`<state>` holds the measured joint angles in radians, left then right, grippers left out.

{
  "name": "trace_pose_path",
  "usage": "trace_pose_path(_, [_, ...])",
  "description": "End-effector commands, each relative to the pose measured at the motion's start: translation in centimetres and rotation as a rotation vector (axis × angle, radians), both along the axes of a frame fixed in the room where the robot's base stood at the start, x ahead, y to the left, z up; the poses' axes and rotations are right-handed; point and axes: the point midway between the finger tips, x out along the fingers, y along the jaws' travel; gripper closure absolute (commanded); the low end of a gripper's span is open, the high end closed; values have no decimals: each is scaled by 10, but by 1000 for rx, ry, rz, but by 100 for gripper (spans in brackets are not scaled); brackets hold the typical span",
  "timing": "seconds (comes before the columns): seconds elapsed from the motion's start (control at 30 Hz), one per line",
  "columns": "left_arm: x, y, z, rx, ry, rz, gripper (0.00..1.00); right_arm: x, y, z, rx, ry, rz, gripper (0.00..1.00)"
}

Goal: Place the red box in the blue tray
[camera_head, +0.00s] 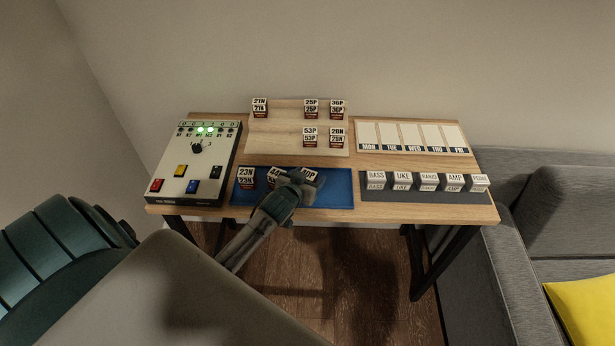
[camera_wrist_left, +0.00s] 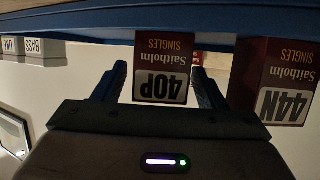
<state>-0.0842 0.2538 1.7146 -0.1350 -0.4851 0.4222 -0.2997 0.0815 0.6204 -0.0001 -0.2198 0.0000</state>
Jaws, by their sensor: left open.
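The blue tray (camera_head: 335,193) lies at the front middle of the table; its blue edge crosses the top of the left wrist view (camera_wrist_left: 60,22). Red-and-white boxes marked 23N (camera_head: 246,177), 44N (camera_head: 273,175) and 40P (camera_head: 309,174) stand in it. My left gripper (camera_head: 298,180) reaches over the tray at the 40P box, hiding parts of 44N and 40P. In the upside-down left wrist view, the dark red 40P box (camera_wrist_left: 163,70) stands between the open fingers (camera_wrist_left: 160,85); contact is unclear. The 44N box (camera_wrist_left: 277,80) is beside them. My right gripper is not in view.
A wooden rack (camera_head: 280,135) behind the tray holds several similar boxes. A button panel (camera_head: 195,160) stands left. A weekday board (camera_head: 412,136) and a dark grey tray (camera_head: 420,194) with labelled white blocks lie right. The blue tray's right end is clear.

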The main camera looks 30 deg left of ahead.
Motion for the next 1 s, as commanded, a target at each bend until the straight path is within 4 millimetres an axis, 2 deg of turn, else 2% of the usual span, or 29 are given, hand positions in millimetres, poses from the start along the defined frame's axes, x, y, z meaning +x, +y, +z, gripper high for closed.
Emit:
trace_pose_path(0.1, [-1,0,4,0,-1,0,35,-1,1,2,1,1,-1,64])
trace_pose_path(0.27, [-19,-3,8,1,0,-2,35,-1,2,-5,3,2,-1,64])
trace_pose_path(0.5, [-64,-10,26,2,0,-2,35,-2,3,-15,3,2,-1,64])
trace_pose_path(0.7, [-95,-15,40,3,0,-1,35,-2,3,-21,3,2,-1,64])
trace_pose_path(0.83, [-106,-17,46,1,0,0,35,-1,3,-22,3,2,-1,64])
trace_pose_path(1.0, [-110,-17,48,0,0,1,35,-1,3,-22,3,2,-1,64])
